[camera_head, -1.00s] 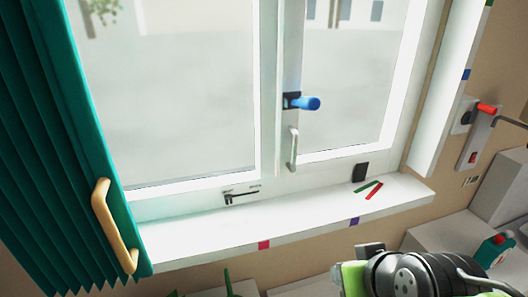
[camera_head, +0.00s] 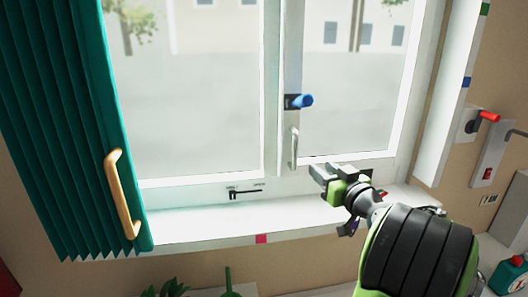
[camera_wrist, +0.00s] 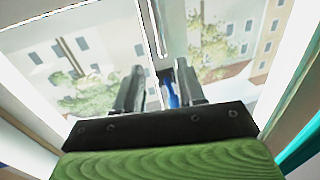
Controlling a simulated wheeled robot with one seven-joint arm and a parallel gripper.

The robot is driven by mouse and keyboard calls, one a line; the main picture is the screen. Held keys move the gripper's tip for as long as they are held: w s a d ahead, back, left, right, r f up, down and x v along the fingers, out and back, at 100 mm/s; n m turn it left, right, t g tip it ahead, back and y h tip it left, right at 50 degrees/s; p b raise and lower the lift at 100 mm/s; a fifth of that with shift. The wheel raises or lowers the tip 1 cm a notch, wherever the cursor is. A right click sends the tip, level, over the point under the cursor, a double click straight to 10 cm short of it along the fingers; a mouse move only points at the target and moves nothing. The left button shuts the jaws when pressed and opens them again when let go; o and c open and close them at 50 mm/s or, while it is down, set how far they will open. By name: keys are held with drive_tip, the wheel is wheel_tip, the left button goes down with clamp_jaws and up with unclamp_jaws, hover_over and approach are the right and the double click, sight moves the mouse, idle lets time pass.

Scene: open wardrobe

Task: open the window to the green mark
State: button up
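The white two-pane window (camera_head: 272,150) looks shut. A blue handle (camera_head: 300,101) on a dark base sits on its middle post and points to the right. A pale upright pull handle (camera_head: 294,148) is below it. A green mark (camera_head: 485,9) is high on the right side of the window surround. My gripper (camera_head: 318,172) is above the sill, below and right of the pull handle in the picture, apparently touching nothing. In the wrist view its two fingers (camera_wrist: 160,85) stand apart and empty, with the blue handle (camera_wrist: 172,94) visible beyond them.
A blue mark (camera_head: 466,82) is below the green one, and a pink mark (camera_head: 262,239) is on the sill edge. A green curtain (camera_head: 75,130) with a tan handle (camera_head: 123,195) hangs left. A red-handled lever (camera_head: 488,116) is on the right wall. My arm hides the sill's right part.

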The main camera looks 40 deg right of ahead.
sight(296, 148)
drive_tip(key=p+x, duration=0.3)
drive_tip(key=x, duration=1.2)
drive_tip(key=shift+w+d, duration=0.25)
drive_tip(key=shift+w, duration=0.1)
clamp_jaws()
drive_tip(key=shift+s, duration=0.1)
